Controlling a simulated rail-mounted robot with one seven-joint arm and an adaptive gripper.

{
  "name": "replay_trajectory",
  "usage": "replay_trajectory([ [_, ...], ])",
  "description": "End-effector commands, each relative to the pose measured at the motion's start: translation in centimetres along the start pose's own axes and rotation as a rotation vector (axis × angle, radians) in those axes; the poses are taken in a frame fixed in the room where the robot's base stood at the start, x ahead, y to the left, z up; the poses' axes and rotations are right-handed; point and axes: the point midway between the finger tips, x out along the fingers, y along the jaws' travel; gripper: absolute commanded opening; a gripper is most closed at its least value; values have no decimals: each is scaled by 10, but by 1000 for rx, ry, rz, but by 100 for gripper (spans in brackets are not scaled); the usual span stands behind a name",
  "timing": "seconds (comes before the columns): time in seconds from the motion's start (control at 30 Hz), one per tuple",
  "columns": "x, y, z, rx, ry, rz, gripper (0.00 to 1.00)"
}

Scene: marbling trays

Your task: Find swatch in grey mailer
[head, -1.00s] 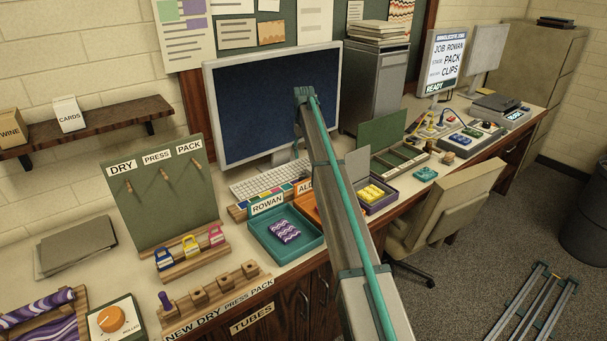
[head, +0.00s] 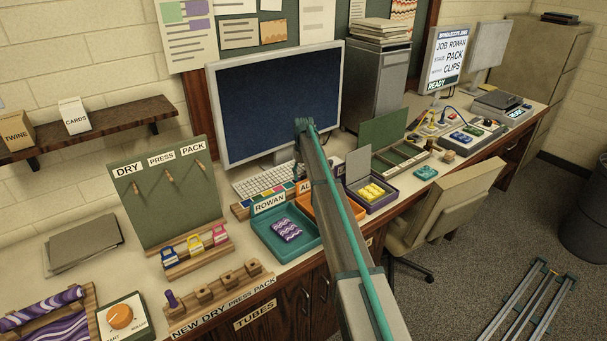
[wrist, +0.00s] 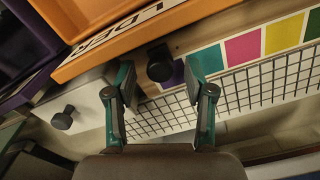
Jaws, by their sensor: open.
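Flat grey folders or envelopes (head: 82,243) lie stacked on the desk at the left in the head view. I cannot tell whether one is the grey mailer. A purple-and-white patterned piece (head: 286,230) lies in the teal ROWAN tray (head: 262,245); I cannot tell whether it is the swatch. My gripper (wrist: 161,100) is open and empty in the wrist view, over the keyboard (wrist: 255,88) and beside the orange tray (wrist: 110,32). In the head view my arm hides most of the gripper.
A monitor (head: 275,98) stands behind the keyboard. A purple tray (head: 386,197) holds yellow pieces. A green peg board (head: 165,195) and colored clips (head: 195,243) stand between the folders and the ROWAN tray. A chair (head: 440,215) is at the right.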

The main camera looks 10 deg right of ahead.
Motion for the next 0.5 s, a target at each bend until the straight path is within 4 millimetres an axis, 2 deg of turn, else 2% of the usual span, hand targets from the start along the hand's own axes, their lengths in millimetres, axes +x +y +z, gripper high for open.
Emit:
replay_trajectory([
  [0.33, 4, 0, 0, 0, 0, 0, 54],
  [0.5, 4, 0, 0, 0, 0, 0, 25],
])
